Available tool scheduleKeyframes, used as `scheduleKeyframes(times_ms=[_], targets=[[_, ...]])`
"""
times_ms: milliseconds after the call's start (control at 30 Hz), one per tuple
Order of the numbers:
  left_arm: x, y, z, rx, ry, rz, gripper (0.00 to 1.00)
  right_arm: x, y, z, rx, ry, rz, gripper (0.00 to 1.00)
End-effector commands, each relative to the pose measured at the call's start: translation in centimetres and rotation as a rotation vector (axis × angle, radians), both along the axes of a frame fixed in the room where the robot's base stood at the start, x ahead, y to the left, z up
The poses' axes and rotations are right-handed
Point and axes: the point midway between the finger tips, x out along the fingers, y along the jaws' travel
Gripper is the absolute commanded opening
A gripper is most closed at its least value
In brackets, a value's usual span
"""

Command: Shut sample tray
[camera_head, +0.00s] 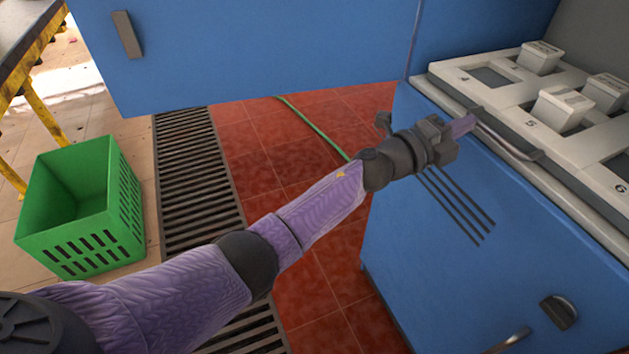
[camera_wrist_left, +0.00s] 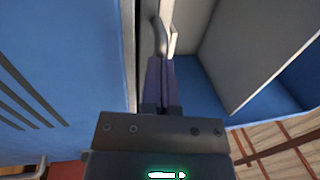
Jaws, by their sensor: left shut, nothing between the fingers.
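The sample tray (camera_head: 553,149) is a pale panel with numbered square sockets, some holding white blocks, at the upper right of the head view. A metal bar handle (camera_head: 508,139) runs along its front edge. My left gripper (camera_head: 464,125) is at the left end of this handle, fingers pointing toward the tray. In the left wrist view, its purple fingers (camera_wrist_left: 160,80) are together with nothing between them, close to a bent metal piece (camera_wrist_left: 159,36) that looks like the handle's end. I cannot tell whether they touch. My right gripper is not in view.
The blue cabinet (camera_head: 430,255) below the tray has vent slots and a dark latch (camera_head: 558,311). An open blue door (camera_head: 250,45) spans the top. A green crate (camera_head: 85,208) stands at left beside a floor grate (camera_head: 190,165). A green hose (camera_head: 312,125) lies on red tiles.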

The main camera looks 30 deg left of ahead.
Motion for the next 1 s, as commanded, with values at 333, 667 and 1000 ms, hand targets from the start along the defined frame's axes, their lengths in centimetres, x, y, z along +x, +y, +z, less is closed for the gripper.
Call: scheduleKeyframes(times_ms=[333,667,1000], targets=[[3.4,-2.7,-0.3,-0.001,0.002,0.0,0.0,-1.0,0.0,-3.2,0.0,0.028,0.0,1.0],[4.0,-3.1,0.2,-0.004,-0.002,0.002,0.0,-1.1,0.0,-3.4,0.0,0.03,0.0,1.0],[4.0,-3.1,0.5,-0.006,-0.007,0.003,0.0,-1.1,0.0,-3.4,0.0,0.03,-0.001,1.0]])
